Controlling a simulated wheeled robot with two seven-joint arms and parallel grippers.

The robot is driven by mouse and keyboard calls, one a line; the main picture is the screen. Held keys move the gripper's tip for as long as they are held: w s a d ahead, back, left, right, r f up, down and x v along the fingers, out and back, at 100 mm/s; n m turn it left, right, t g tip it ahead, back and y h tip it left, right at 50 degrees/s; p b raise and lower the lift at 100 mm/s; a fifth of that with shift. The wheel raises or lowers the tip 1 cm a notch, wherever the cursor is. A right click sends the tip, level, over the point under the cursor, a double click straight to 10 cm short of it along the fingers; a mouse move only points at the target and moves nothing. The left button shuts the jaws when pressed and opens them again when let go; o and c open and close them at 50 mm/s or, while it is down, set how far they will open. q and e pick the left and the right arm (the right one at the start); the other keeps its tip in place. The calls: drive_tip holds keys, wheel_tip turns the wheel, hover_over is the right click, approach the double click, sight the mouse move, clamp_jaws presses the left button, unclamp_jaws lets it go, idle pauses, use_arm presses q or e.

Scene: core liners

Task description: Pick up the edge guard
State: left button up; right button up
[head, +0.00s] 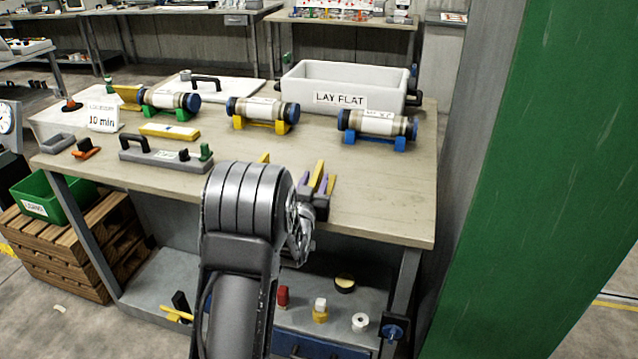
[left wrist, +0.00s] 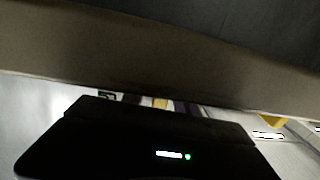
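My left arm comes in from the bottom of the head view. My left gripper (head: 319,186) is over the table's front edge, with two purple-grey fingers pointing away. A narrow yellow piece (head: 320,173) shows between the fingers. It also shows in the left wrist view (left wrist: 160,102), beyond my dark gripper housing. I cannot tell whether the fingers touch it or whether it is the edge guard. A yellow bar (head: 168,130) lies flat on the table, apart from the gripper. A small yellow tip (head: 265,158) shows behind my wrist, mostly hidden. My right gripper is not in view.
The wooden table (head: 385,190) has bare room at right. A black-handled fixture (head: 165,153) stands left of my arm. Several liner tubes (head: 378,124) rest on coloured cradles behind, before a white LAY FLAT tray (head: 345,82). A green pillar (head: 540,150) stands at right.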

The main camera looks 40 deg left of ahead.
sight(315, 177)
use_arm(q)
clamp_jaws()
idle(0.5)
wheel_tip(315, 177, up, 10)
drive_tip(key=shift+r, duration=0.1)
idle(0.4)
idle(0.5)
